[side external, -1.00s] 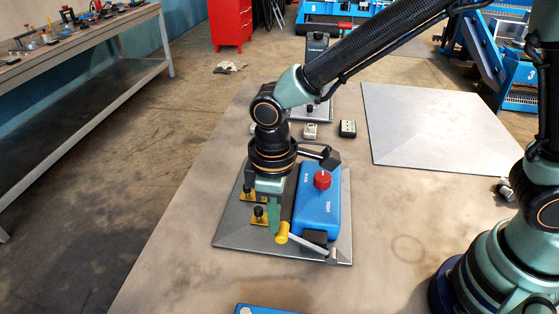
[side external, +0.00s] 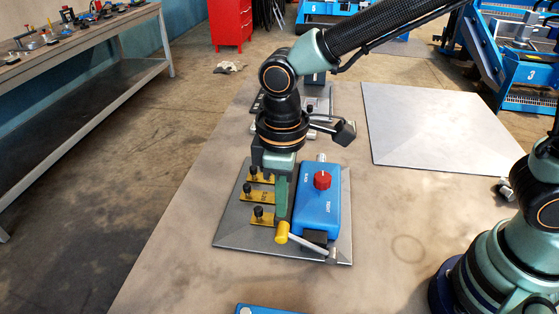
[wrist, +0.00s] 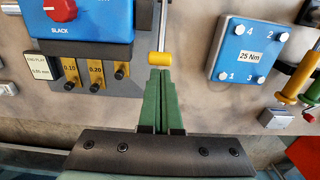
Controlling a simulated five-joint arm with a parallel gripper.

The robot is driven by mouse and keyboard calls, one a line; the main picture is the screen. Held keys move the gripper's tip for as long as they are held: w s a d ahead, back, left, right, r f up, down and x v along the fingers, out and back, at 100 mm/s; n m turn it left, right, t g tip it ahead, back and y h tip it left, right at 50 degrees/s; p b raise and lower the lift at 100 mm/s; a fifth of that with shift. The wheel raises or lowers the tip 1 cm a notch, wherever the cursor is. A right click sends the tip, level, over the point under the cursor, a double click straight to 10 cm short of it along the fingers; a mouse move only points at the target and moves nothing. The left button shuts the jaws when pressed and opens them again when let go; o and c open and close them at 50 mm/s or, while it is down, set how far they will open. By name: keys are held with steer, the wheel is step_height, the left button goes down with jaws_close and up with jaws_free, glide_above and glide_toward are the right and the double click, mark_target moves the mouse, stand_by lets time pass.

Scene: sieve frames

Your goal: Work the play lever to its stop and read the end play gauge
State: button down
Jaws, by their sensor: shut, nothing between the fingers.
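The play lever is a pale rod with a yellow end. In the side view its yellow end (side external: 282,232) is at the front left of a blue box (side external: 318,215) with a red knob (side external: 322,180). In the wrist view the yellow end (wrist: 158,58) lies just beyond my fingertips; I cannot tell whether they touch. My gripper (wrist: 160,72) is shut and empty, fingers pointing down; it also shows in the side view (side external: 282,220). The end play gauge (wrist: 41,70) is a small pale display in the wrist view, appearing to read 0.05 mm.
Gold tabs with black knobs (side external: 262,216) line the left of the grey plate (side external: 240,236); two read 0.10 and 0.20 in the wrist view. A blue block marked 25 Nm (wrist: 248,50) stands right there. A bare grey plate (side external: 425,130) lies back right.

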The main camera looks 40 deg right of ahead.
steer(key=shift+r, duration=0.25)
step_height(320, 180, up, 4)
stand_by(0.6)
steer(key=s+d+r+m+t, duration=0.1)
steer(key=d+r+m+t, duration=0.1)
steer(key=d, duration=0.9)
steer(key=d+r+m+t, duration=0.3)
steer(key=d+m, duration=0.4)
steer(key=d, duration=0.4)
steer(key=shift+s+d+r+t, duration=0.2)
steer(key=shift+s+r+t, duration=0.15)
steer(key=shift+r, duration=0.1)
stand_by(0.5)
